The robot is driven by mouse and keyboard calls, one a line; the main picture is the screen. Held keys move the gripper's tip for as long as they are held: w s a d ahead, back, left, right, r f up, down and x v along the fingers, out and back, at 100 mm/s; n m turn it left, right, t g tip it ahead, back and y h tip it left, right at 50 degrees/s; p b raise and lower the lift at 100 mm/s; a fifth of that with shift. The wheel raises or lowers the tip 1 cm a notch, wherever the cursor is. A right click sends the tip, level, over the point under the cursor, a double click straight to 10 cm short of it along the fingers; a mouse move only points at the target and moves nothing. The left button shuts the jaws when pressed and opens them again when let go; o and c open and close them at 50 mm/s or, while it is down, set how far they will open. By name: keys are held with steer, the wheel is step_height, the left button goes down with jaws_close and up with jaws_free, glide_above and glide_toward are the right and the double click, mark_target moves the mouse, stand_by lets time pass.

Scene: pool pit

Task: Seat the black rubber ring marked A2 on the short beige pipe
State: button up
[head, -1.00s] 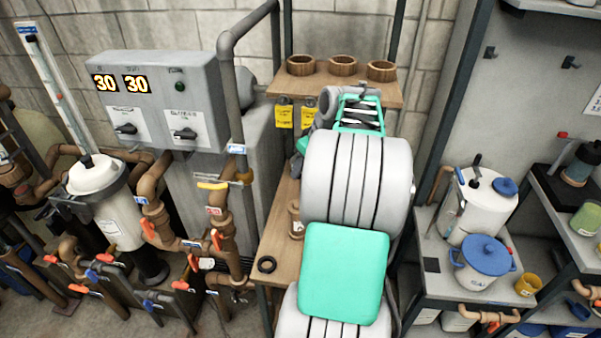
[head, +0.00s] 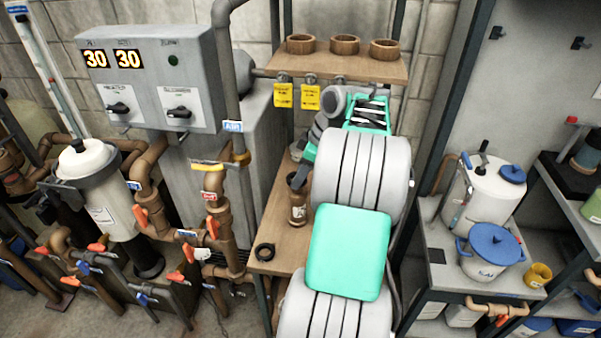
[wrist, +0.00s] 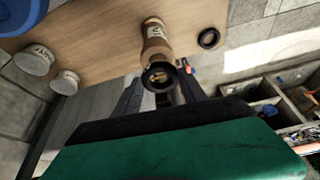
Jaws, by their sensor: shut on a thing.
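My gripper (wrist: 162,88) is shut on a black ring (wrist: 146,79), whose marking I cannot read. The short beige pipe (wrist: 155,35), tan-brown with a pale label, stands upright on the wooden bench top. It also shows in the head view (head: 298,212), with my gripper (head: 299,180) over its upper end. The held ring appears at the pipe's top end; I cannot tell whether it touches the pipe or sits around it. A second black ring (head: 265,259) lies flat on the bench to the left of the pipe; it shows in the wrist view too (wrist: 202,41).
The bench top (head: 283,232) is bare around the pipe and second ring. An upper shelf (head: 330,63) with several brown cups and hanging yellow tags is behind my arm. A grey upright pipe (head: 232,90) and brown plumbing (head: 220,215) stand close on the left.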

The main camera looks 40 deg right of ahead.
mark_target(301, 189)
steer(key=shift+f, duration=0.45)
steer(key=shift+f, duration=0.1)
steer(key=shift+s+f+b, duration=0.1)
steer(key=shift+f+b, duration=0.25)
steer(key=shift+b, duration=0.15)
steer(key=shift+f, duration=0.15)
stand_by(1.0)
steer(key=shift+f+b, duration=0.35)
steer(key=shift+b, duration=0.05)
steer(key=shift+f, duration=0.2)
stand_by(0.5)
stand_by(0.4)
steer(key=o, duration=1.4)
steer(key=shift+o, duration=0.4)
